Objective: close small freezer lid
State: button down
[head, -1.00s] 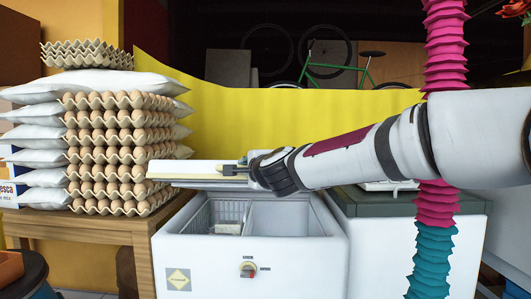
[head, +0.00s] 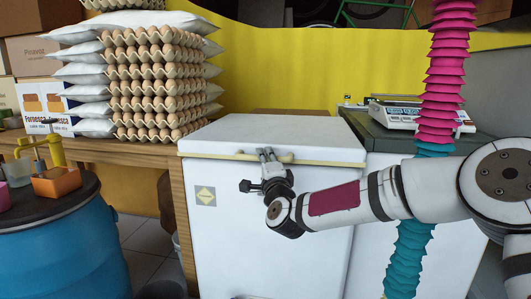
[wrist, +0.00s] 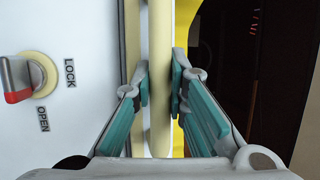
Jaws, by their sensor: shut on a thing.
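The small white freezer (head: 235,245) stands in the middle of the head view, with a yellow diamond label on its front. Its white lid (head: 262,130) lies flat over the top, and no opening into the inside shows. A cream handle bar (head: 230,156) runs along the lid's front edge. My gripper (head: 268,156) is at the middle of that edge, shut on the handle. In the wrist view the handle (wrist: 160,60) runs between my two teal-padded fingers. The lock knob (wrist: 18,80) on the freezer front, marked LOCK and OPEN, shows at the left there.
A wooden table (head: 130,148) with stacked egg trays (head: 155,85) and white sacks (head: 88,90) stands left of the freezer. A blue drum (head: 65,245) is at the front left. A dark-topped white unit (head: 375,142) bearing a scale (head: 415,114) adjoins the freezer's right.

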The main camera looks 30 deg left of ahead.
jog(key=shift+f, duration=0.8)
jog(key=c, duration=1.8)
grip_release()
jog(key=shift+f, duration=0.1)
jog(key=shift+c, duration=0.2)
jog(key=shift+s, duration=0.1)
jog(key=shift+s, duration=0.2)
jog(key=v, duration=1.1)
jog(key=shift+d+r, duration=0.35)
jog(key=shift+d, duration=0.05)
jog(key=shift+s, duration=0.15)
